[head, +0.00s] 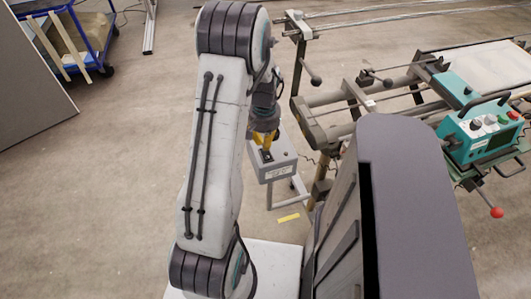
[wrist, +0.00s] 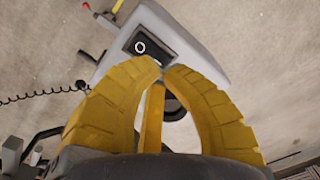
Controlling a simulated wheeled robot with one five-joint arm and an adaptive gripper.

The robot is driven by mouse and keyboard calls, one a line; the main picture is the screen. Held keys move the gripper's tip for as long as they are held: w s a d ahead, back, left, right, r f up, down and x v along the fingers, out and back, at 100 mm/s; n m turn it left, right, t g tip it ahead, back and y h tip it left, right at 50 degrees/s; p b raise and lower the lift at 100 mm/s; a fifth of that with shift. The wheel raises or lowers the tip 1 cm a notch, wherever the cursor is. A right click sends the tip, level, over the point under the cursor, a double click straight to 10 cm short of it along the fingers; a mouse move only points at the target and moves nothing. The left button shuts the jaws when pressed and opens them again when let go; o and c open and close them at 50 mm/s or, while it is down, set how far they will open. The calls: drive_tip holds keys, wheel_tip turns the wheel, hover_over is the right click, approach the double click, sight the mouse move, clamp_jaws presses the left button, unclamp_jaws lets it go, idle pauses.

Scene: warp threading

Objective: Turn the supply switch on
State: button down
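The supply switch (wrist: 151,45) is a black rocker on a grey box. A white "O" ring shows at its left end in the wrist view; its other end is plain or too dark to read. The grey box (head: 279,165) stands on a light post in the head view, with the dark switch (head: 267,156) on top. My gripper (wrist: 163,68) has yellow fingers curved in so that their tips almost meet, with nothing held. The tips are at the near edge of the switch in the wrist view. In the head view my gripper (head: 263,146) is over the box; contact cannot be told.
A frame machine with rails (head: 340,100) stands to the right. A teal control panel (head: 480,128) with knobs sits on it, with a red ball lever (head: 496,212) below. A yellow floor mark (head: 288,218) lies near the post. Open floor (head: 110,190) is to the left.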

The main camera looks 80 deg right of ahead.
drive_tip(key=shift+f+b, duration=1.2)
drive_tip(key=shift+f, duration=0.25)
idle(0.7)
drive_tip(key=shift+r, duration=0.1)
drive_tip(key=shift+r+p, duration=2.45)
drive_tip(key=shift+r, duration=1)
